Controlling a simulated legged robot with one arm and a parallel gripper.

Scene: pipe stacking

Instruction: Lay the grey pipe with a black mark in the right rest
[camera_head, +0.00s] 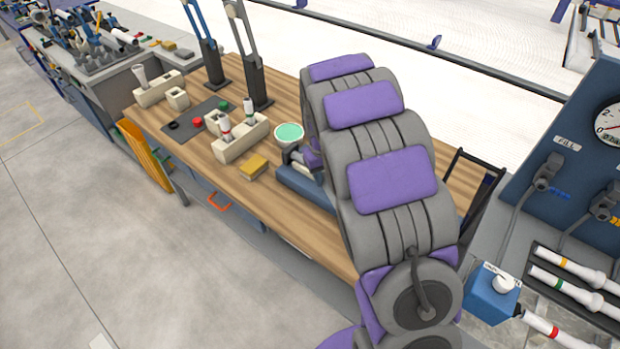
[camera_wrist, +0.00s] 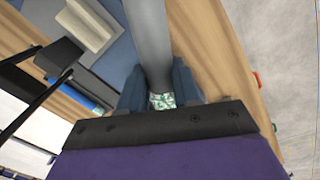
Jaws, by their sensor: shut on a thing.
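My gripper (camera_wrist: 162,92) has two blue fingers shut on a smooth grey pipe (camera_wrist: 150,40), which runs from between the fingers to the top edge of the wrist view. A small green-and-white patterned patch shows between the fingers; I cannot tell what it is. No black mark shows on the visible part of the pipe. In the head view my gripper (camera_head: 302,178) is low over the wooden table, partly hidden by my arm, and the pipe cannot be made out clearly. I cannot tell which piece is the right rest.
On the wooden table (camera_head: 300,238) are cream blocks (camera_head: 228,150), a yellow block (camera_head: 254,167), a mint-green round thing (camera_head: 289,131) by my gripper, and tall stands (camera_head: 254,85). A black frame (camera_head: 470,160) stands right of my arm. Marked pipes (camera_head: 565,260) lie at lower right.

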